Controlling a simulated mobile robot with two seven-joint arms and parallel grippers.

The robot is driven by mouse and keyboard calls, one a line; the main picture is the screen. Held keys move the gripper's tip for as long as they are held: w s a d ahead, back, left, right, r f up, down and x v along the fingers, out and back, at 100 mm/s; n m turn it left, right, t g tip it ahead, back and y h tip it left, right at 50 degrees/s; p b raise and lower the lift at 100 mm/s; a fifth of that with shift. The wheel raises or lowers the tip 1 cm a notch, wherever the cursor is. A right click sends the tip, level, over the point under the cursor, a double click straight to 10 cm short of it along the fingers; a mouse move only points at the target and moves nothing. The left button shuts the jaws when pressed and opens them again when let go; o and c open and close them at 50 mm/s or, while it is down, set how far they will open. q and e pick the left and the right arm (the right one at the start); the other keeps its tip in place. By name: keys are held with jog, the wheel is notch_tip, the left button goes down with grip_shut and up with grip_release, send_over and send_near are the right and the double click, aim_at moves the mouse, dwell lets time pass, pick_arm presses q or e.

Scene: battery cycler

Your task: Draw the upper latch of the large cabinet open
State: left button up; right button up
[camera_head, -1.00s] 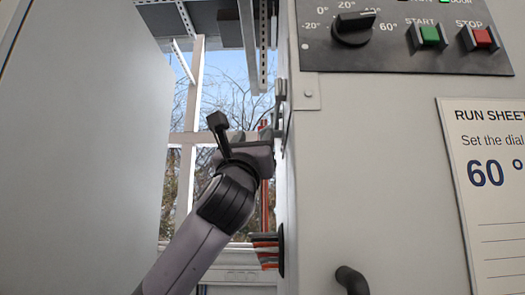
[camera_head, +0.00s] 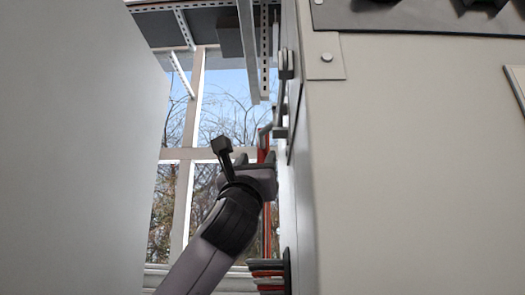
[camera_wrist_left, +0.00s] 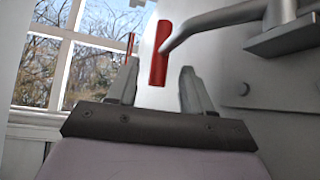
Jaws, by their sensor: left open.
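The large cabinet (camera_head: 420,160) fills the right of the head view. On its left side, seen edge-on, a grey bent latch lever (camera_head: 267,130) ends in a red grip (camera_head: 262,148). In the left wrist view the lever (camera_wrist_left: 220,17) comes from a bracket at upper right, and its red grip (camera_wrist_left: 158,55) hangs upright. My left gripper (camera_head: 256,162) is open at the cabinet's side, just below the lever. In the wrist view its fingers (camera_wrist_left: 160,82) stand either side of the grip's line, with the grip ahead and apparently not clasped. My right gripper is not in view.
A plain grey surface (camera_head: 80,150) stands on the left, leaving a narrow gap with a window (camera_head: 225,110) behind. Black and red-orange parts (camera_head: 268,275) stick out lower on the cabinet's side. Metal rails (camera_head: 245,45) hang above.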

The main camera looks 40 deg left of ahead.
aim_at(261, 151)
pick_arm(q)
jog(key=p+x, duration=0.2)
jog(key=x, duration=0.3)
jog(key=shift+s+d, duration=0.1)
jog(key=shift+w+a+r+p, duration=0.25)
jog(key=shift+w+r+p, duration=0.05)
jog(key=shift+w+r, duration=0.2)
grip_shut()
